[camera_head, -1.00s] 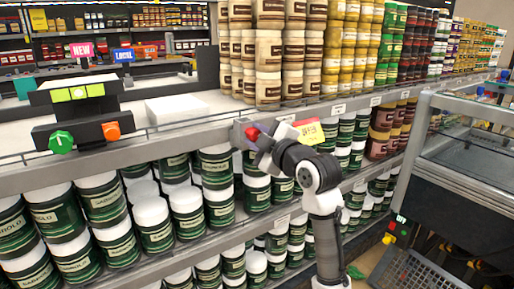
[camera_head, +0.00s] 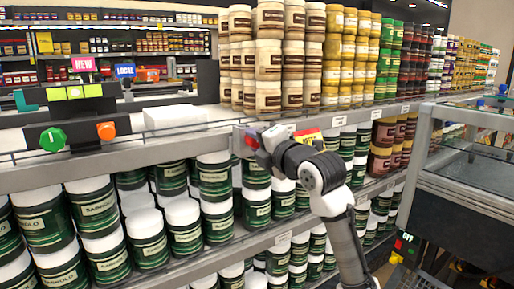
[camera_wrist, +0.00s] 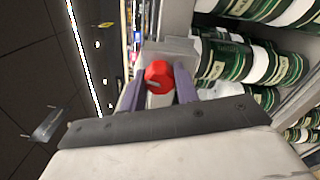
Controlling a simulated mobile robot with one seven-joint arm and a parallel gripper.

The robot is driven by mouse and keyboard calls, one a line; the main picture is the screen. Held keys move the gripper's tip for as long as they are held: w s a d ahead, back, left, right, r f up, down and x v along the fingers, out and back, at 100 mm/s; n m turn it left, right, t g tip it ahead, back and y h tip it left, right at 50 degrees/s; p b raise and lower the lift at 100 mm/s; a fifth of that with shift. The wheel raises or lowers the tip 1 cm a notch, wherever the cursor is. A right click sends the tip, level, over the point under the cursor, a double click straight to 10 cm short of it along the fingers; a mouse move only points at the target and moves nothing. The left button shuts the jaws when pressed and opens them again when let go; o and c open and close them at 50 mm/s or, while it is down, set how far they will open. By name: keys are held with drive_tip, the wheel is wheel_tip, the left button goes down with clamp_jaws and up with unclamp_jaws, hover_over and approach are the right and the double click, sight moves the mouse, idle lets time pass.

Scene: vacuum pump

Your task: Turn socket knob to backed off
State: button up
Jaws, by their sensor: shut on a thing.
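A red knob (camera_wrist: 158,72) with a faceted rim sits on a grey block (camera_wrist: 170,50) in the wrist view. The purple fingers of my gripper (camera_wrist: 159,88) stand on either side of it, shut on it. In the head view the red knob (camera_head: 251,138) shows small at the shelf's front edge, partly covered by my gripper (camera_head: 262,141). No readable mark tells the knob's turned position. A green knob (camera_head: 52,139) and an orange knob (camera_head: 106,131) are on a dark panel at the left, well apart from my gripper.
Shelves of green-and-white jars (camera_head: 145,238) lie below the shelf edge. Stacked brown jars (camera_head: 268,60) stand above and behind my gripper. A yellow-red price card (camera_head: 308,137) is close to its right. A glass-topped counter (camera_head: 470,160) stands at the right.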

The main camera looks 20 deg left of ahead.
drive_tip(key=shift+n, duration=0.9)
drive_tip(key=shift+b, duration=0.3)
drive_tip(key=o, duration=1)
drive_tip(key=shift+c, duration=0.2)
drive_tip(key=shift+d, duration=0.1)
drive_tip(key=v, duration=1.3)
drive_tip(key=shift+s+d, duration=0.2)
drive_tip(key=shift+s, duration=0.05)
